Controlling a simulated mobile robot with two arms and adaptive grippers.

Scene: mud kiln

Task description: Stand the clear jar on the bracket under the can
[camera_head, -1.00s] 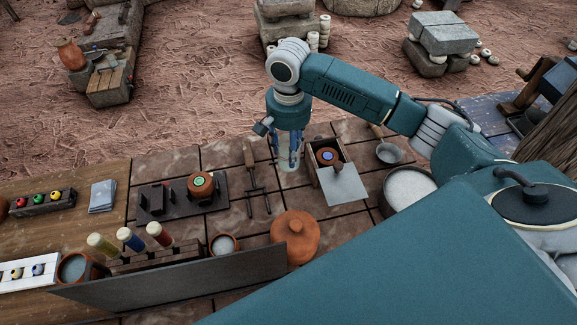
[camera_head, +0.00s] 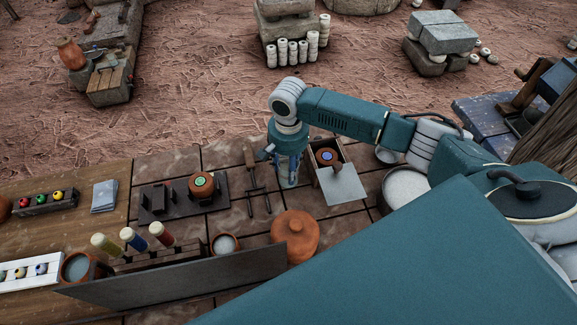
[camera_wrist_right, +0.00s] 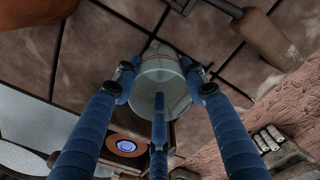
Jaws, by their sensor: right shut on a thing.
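The clear jar (camera_head: 288,184) stands on or close over the tiled top, left of a small open box. My right gripper (camera_head: 289,166) points down and is shut on it. In the right wrist view the blue fingers surround the jar (camera_wrist_right: 150,75), one of them crossing in front of it. A brown can with a green-marked top (camera_head: 201,183) sits at a dark metal bracket (camera_head: 157,213) with upright posts, left of my gripper. Whether the can rests on the base or is held above it is hard to tell. My left gripper is not in view.
A brown pot with a blue-marked top (camera_head: 326,157) sits in the open box (camera_head: 347,184). Long-handled tools (camera_head: 252,180) lie between bracket and jar. A lidded clay pot (camera_head: 295,236), a grey panel (camera_head: 180,278) and a rack of coloured tubes (camera_head: 160,252) stand nearer.

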